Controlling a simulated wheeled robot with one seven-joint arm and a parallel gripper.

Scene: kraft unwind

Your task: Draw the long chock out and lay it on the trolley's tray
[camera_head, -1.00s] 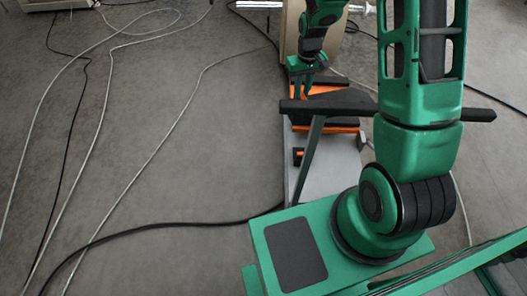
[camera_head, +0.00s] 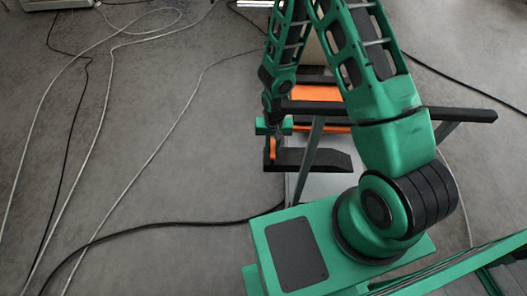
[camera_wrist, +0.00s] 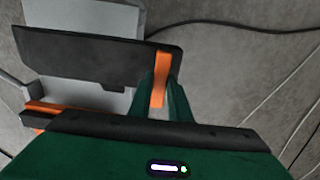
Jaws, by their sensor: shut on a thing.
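The long chock (camera_head: 318,160) is a black wedge-ended bar with an orange grip (camera_head: 273,148) at its left end. My gripper (camera_head: 273,138) is shut on that grip. In the wrist view the green fingers (camera_wrist: 160,92) stand either side of the orange grip, and the dark chock (camera_wrist: 90,58) reaches left from it. The trolley's grey tray (camera_head: 325,188) lies partly behind the chock in the head view. The chock's grip end sticks out left of the tray, over the floor. The gap between chock and tray cannot be judged.
Orange and black parts (camera_head: 318,93) lie behind the bar.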

